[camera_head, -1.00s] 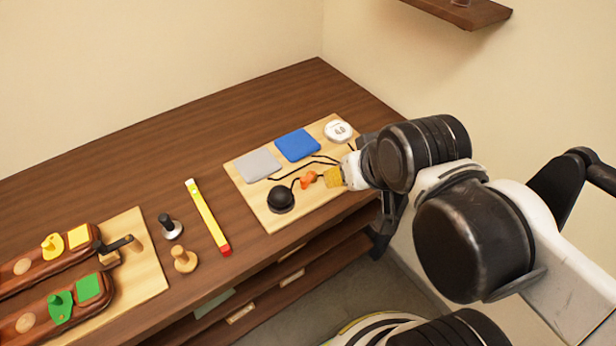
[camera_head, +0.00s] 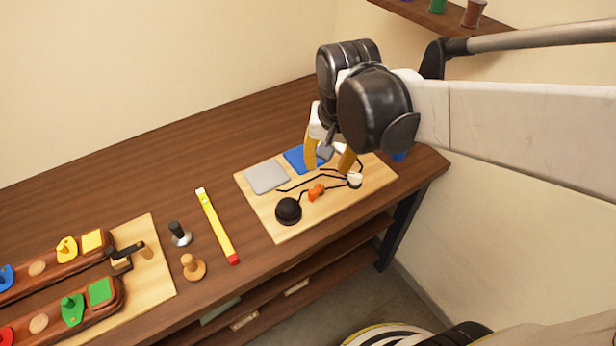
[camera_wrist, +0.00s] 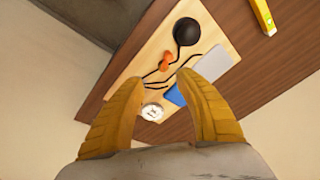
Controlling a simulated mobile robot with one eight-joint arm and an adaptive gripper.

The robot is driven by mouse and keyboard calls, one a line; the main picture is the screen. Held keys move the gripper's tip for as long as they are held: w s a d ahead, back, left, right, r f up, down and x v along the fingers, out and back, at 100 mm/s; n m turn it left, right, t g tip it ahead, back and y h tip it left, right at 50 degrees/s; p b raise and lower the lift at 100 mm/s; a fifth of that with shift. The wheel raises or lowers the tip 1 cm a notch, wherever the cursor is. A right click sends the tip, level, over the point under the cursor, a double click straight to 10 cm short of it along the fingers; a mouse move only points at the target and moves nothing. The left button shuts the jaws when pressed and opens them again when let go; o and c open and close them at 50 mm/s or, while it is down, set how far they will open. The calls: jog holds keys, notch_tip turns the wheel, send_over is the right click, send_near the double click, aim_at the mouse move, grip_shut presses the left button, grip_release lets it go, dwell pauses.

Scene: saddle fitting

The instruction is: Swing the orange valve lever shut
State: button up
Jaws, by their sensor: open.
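The small orange valve lever (camera_head: 316,192) sits on the light wooden board (camera_head: 270,219), beside a black dome (camera_head: 288,210) and thin black lines. In the wrist view the orange lever (camera_wrist: 165,62) is in plain sight beyond my fingertips, with the black dome (camera_wrist: 187,30) past it. My gripper (camera_head: 330,168) is open, with its two yellow fingers apart and pointing down above the board. It is behind and to the right of the lever in the head view, and apart from it. In the wrist view, my gripper (camera_wrist: 162,78) has nothing between its fingers.
A grey pad (camera_head: 267,177) and a partly hidden blue pad (camera_head: 297,158) lie at the board's back. A small white round piece (camera_head: 354,181) stands right of the lever. A wall shelf (camera_head: 455,14) is above.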

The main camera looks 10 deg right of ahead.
aim_at(312, 191)
jog(key=w+f+m+g, duration=0.1)
jog(key=w+a+f+g, duration=0.1)
jog(key=w+f, duration=0.1)
jog(key=w+a+f+m+p, duration=0.1)
jog(key=w+f, duration=0.1)
jog(key=shift+w+a+f+m+g, duration=0.1)
jog(key=shift+a+m+g, duration=0.05)
jog(key=shift+m+g, duration=0.2)
jog(key=f+b, duration=0.2)
jog(key=f, duration=0.3)
jog(key=f+b, duration=0.2)
jog(key=f, duration=0.3)
jog(key=shift+d+f, duration=0.2)
jog(key=shift+f, duration=0.2)
grip_shut()
